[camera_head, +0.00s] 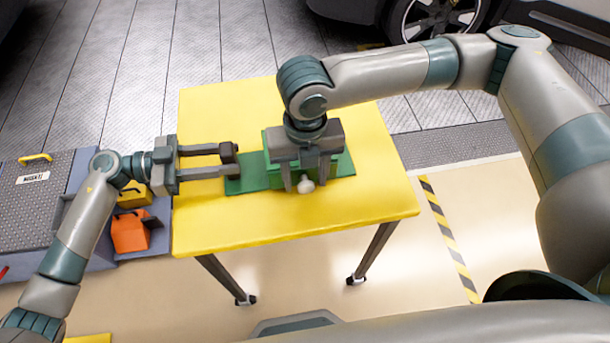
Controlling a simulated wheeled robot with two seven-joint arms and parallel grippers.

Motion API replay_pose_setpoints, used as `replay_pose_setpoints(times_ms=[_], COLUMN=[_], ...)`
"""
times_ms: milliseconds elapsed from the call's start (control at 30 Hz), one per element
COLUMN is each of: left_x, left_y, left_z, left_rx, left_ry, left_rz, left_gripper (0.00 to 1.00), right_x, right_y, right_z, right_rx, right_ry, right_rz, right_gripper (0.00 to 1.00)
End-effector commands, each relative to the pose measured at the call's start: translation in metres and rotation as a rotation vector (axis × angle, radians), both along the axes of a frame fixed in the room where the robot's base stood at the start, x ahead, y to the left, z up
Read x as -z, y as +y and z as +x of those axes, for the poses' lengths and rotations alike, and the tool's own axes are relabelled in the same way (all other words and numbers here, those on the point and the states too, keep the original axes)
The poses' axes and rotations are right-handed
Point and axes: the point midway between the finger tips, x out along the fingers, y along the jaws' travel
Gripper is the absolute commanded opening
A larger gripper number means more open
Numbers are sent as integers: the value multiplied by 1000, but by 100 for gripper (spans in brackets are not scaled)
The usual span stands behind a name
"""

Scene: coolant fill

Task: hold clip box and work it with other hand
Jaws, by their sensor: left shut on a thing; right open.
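The green clip box (344,166) lies on the yellow table, with a flat part reaching out to the left. My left gripper (237,160) comes in from the left and is shut on the box's left part; the exact contact is hard to see. My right gripper (305,186) points down over the raised right part of the box, open, with one finger on each side of a small pale knob (306,186). I cannot tell whether the fingers touch the box. The gripper hides much of the box's top.
The yellow table (215,228) is otherwise bare, with free room in front and behind. Left of it stands a grey-blue bench (42,195) with an orange container (130,231) and a yellow one (134,197). A car wheel (430,22) shows behind.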

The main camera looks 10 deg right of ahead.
Motion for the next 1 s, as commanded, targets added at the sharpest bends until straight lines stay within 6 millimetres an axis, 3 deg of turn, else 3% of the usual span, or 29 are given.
replay_pose_setpoints(times_ms=[700,1000], left_x=[0,0], left_y=[0,0], left_z=[1,1], left_rx=[-2,-2], left_ry=[0,-1], left_rz=[0,0], left_gripper=[16,16], right_x=[-104,-115], right_y=[0,0], right_z=[1,1], right_rx=[0,0], right_ry=[-4,-2], right_rz=[2,0], right_gripper=[46,46])
